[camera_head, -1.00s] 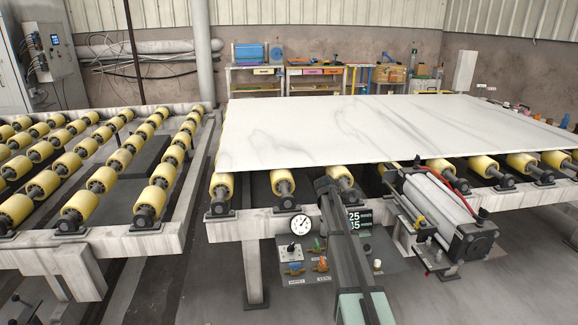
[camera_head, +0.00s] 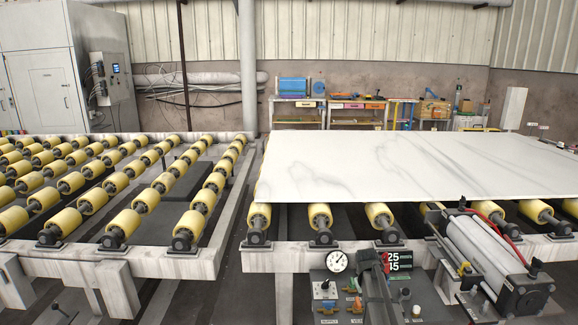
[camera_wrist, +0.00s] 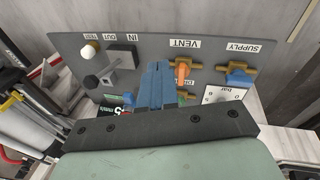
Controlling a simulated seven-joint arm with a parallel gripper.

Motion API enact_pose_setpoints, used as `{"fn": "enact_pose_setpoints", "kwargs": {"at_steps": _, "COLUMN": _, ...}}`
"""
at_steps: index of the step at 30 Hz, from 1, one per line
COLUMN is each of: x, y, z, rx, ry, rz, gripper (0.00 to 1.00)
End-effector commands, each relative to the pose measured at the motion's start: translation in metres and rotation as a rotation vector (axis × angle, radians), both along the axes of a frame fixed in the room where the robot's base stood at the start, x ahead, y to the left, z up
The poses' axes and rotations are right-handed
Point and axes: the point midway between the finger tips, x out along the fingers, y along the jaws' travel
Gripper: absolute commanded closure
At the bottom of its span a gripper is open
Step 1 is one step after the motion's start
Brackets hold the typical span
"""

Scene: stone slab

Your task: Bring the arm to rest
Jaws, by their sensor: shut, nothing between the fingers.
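My gripper (camera_head: 368,258) is low in the head view, in front of the roller table's control panel (camera_head: 330,300). In the wrist view its two blue fingers (camera_wrist: 156,82) are together, with nothing between them. They point over the panel, between a grey lever block (camera_wrist: 122,68) and the orange-handled VENT valve (camera_wrist: 182,72). I cannot tell whether the fingertips touch the panel. The gripper hides part of the panel and the display's left edge. The white stone slab (camera_head: 380,165) lies flat on the yellow rollers behind, apart from the gripper.
A pressure gauge (camera_head: 337,262) and a lit display (camera_head: 398,262) flank the gripper. A large cylinder (camera_head: 485,255) stands close on the right. The blue SUPPLY valve (camera_wrist: 238,76) is on the panel. An empty roller conveyor (camera_head: 120,215) fills the left.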

Motion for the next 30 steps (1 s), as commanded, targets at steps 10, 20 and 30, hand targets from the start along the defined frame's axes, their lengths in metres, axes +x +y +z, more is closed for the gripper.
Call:
{"fn": "enact_pose_setpoints", "kwargs": {"at_steps": 10, "x": -0.12, "y": 0.043, "z": -0.108, "rx": 0.136, "ry": 0.081, "rz": -0.184, "gripper": 1.0}}
{"fn": "enact_pose_setpoints", "kwargs": {"at_steps": 20, "x": -0.233, "y": 0.075, "z": -0.183, "rx": 0.2, "ry": 0.222, "rz": -0.215, "gripper": 1.0}}
{"fn": "enact_pose_setpoints", "kwargs": {"at_steps": 30, "x": -0.352, "y": 0.099, "z": -0.237, "rx": 0.225, "ry": 0.389, "rz": -0.224, "gripper": 1.0}}
